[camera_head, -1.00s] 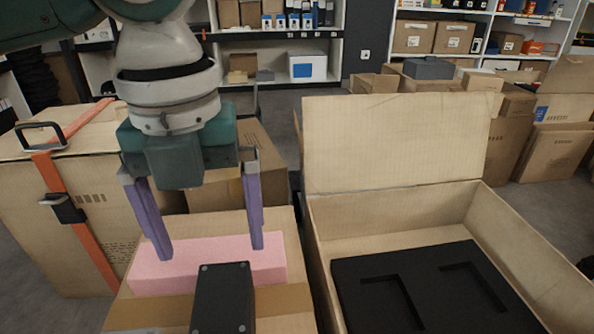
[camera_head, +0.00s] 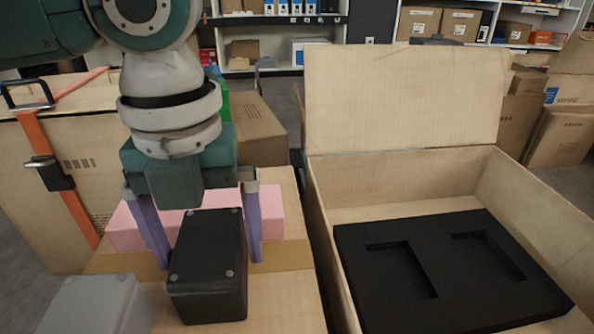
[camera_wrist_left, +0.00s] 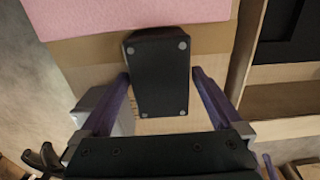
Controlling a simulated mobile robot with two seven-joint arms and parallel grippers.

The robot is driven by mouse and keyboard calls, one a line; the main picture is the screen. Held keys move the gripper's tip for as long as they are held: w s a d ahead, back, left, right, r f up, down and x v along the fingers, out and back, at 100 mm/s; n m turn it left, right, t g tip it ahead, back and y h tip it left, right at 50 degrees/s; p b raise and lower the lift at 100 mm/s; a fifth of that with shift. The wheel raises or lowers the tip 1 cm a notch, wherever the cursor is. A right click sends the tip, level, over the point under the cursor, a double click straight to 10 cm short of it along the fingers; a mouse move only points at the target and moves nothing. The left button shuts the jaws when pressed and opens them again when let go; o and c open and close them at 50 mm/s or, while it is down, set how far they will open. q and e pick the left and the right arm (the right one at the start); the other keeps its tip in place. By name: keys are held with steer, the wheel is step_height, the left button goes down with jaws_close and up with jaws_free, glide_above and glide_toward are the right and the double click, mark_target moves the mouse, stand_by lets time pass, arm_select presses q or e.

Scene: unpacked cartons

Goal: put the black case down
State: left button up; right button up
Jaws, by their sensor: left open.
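The black case (camera_head: 207,267) stands upright on the cardboard box top (camera_head: 275,308) at the front, with screws at the corners of its lid. My left gripper (camera_head: 212,263) is open, with one purple finger on either side of the case at its far part. In the left wrist view the case (camera_wrist_left: 160,75) lies between the two spread fingers (camera_wrist_left: 160,95), with a gap visible at the right finger. Whether the left finger touches it I cannot tell.
A pink block (camera_head: 128,228) lies behind the case, and a grey case (camera_head: 98,305) stands to its left. To the right is an open carton (camera_head: 322,245) with a black foam insert (camera_head: 450,285) with cut-outs. A strapped carton (camera_head: 75,150) stands at the left.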

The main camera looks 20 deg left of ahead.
arm_select(q)
steer(key=shift+r, duration=0.1)
jaws_close()
stand_by(0.7)
